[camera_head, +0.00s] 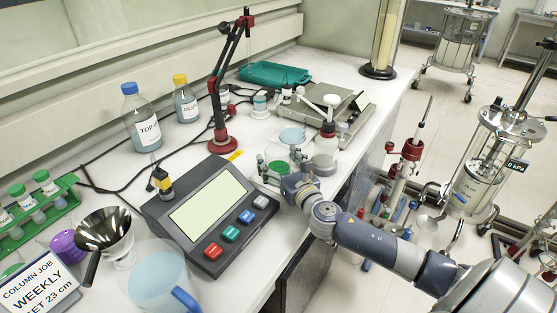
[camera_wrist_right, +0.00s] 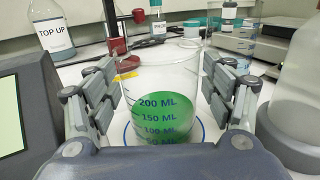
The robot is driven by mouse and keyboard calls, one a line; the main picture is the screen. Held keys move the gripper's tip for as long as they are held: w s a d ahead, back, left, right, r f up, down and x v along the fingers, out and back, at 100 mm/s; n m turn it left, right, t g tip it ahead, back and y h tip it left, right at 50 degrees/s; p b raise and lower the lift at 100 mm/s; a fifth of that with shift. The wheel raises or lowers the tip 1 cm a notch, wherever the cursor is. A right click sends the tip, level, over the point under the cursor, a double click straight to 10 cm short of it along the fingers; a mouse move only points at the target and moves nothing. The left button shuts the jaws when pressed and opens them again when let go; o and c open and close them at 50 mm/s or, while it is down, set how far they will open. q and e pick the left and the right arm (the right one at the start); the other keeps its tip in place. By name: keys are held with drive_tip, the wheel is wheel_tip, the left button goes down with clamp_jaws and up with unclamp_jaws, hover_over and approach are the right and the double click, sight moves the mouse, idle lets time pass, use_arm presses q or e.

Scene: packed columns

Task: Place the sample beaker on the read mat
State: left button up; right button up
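The sample beaker (camera_wrist_right: 165,100) is clear, upright, marked in ML, with green liquid in its lower part. In the head view the green liquid (camera_head: 278,167) shows just past the console's corner. My right gripper (camera_wrist_right: 163,85) is open around the beaker, one finger on each side; small gaps show by the lower wall. In the head view the right gripper (camera_head: 281,160) reaches in from the right. A blue ring (camera_wrist_right: 128,136) on a pale surface shows around the beaker's base; whether it is the read mat I cannot tell. My left gripper is not in view.
A grey console (camera_head: 208,210) with coloured buttons stands left of the gripper. Behind are a red lamp stand (camera_head: 220,120), a pale blue round item (camera_head: 292,136) and a balance (camera_head: 335,105). A jug (camera_head: 158,275) and funnel (camera_head: 105,232) stand front left. The bench's right edge is close.

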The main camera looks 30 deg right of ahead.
drive_tip(key=shift+r, duration=0.1)
drive_tip(key=shift+s+a, duration=0.1)
drive_tip(key=shift+s, duration=0.3)
drive_tip(key=s, duration=0.3)
drive_tip(key=s+a+b, duration=0.1)
drive_tip(key=s, duration=0.6)
drive_tip(key=shift+a, duration=0.15)
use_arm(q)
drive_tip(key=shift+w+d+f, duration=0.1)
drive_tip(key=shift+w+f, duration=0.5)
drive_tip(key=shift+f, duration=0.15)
use_arm(e)
drive_tip(key=shift+s, duration=0.55)
